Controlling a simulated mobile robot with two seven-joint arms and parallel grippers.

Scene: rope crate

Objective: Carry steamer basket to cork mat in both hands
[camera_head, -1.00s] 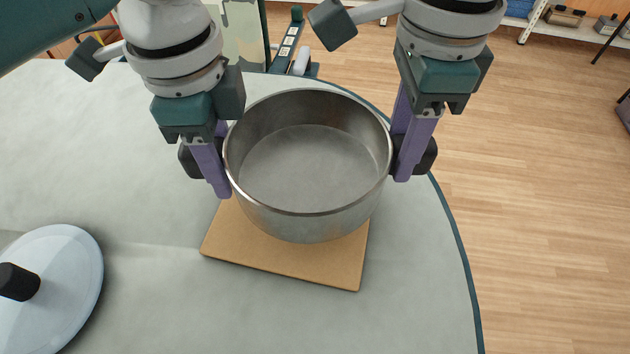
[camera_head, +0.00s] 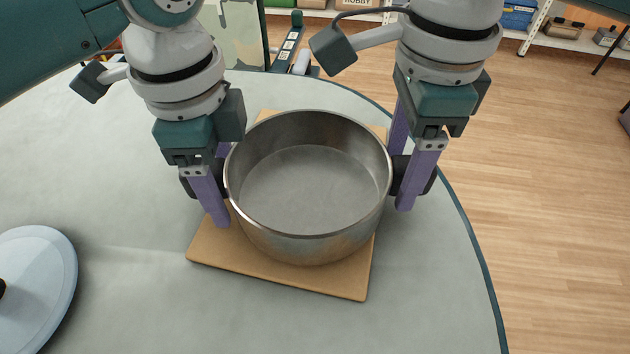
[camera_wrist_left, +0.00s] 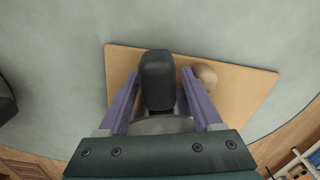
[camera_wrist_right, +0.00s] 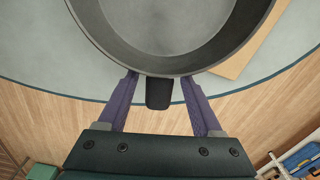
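The steamer basket (camera_head: 310,240), a round metal pot with black side handles, sits upright and empty over the cork mat (camera_head: 275,278). The mat shows in front of it and at its back corners. My left gripper (camera_head: 216,190) is around the left handle; in the left wrist view its fingers stand either side of the black handle (camera_wrist_left: 157,80) with small gaps. My right gripper (camera_head: 402,170) is around the right handle (camera_wrist_right: 159,92), also with gaps at both sides. Both look open. The basket's underside is hidden.
A pale round lid (camera_head: 40,275) with a black knob lies on the grey table (camera_head: 130,220) at the left. The table's curved edge runs close to the right of the basket and mat. Shelves (camera_head: 545,28) stand far back across the wooden floor.

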